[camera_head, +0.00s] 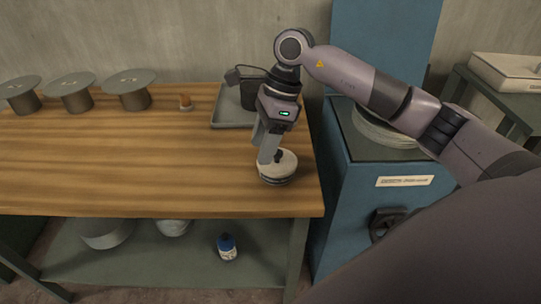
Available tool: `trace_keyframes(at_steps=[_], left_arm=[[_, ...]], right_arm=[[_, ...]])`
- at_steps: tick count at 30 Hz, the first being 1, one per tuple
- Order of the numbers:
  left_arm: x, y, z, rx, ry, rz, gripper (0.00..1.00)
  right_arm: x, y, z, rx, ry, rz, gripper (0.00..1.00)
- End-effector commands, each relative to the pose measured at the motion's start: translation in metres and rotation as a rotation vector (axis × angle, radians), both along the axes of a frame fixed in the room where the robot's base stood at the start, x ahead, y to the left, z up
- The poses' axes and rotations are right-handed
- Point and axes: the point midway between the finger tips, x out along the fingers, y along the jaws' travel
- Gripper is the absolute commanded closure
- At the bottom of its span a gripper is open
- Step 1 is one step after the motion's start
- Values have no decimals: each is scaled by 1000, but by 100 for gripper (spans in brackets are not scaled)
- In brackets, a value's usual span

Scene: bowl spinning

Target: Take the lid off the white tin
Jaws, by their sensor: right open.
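The white tin (276,179) stands upright near the right end of the wooden bench, with its pale lid (285,163) on top. My right gripper (269,158) points down over the left part of the lid. Its fingers overlap the lid in the picture and hide part of it. The jaws are open; I cannot tell whether a finger touches the lid or its small dark knob. My left gripper is not in view.
Several grey discs on round stands (131,77) line the bench's back left. A grey tray (231,116) holding a dark container (250,90) lies behind my right gripper. A blue cabinet (345,215) stands right of the bench. The bench's middle (130,150) is clear.

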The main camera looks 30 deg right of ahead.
Motion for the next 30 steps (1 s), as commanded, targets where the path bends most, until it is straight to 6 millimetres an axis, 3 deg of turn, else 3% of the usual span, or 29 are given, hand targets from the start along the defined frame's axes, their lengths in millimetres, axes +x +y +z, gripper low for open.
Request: trace_keyframes(at_steps=[3,7,14,22,30], left_arm=[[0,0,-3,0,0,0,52],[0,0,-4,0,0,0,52],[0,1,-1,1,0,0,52],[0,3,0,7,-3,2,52],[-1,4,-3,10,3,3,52]], right_arm=[[7,-38,15,-148,-26,-14,44],[8,-56,20,-220,-29,-22,44],[7,-55,-2,-230,-27,-23,44],[5,-48,-39,-227,-27,-24,44],[6,-47,-48,-227,-30,-24,44]])
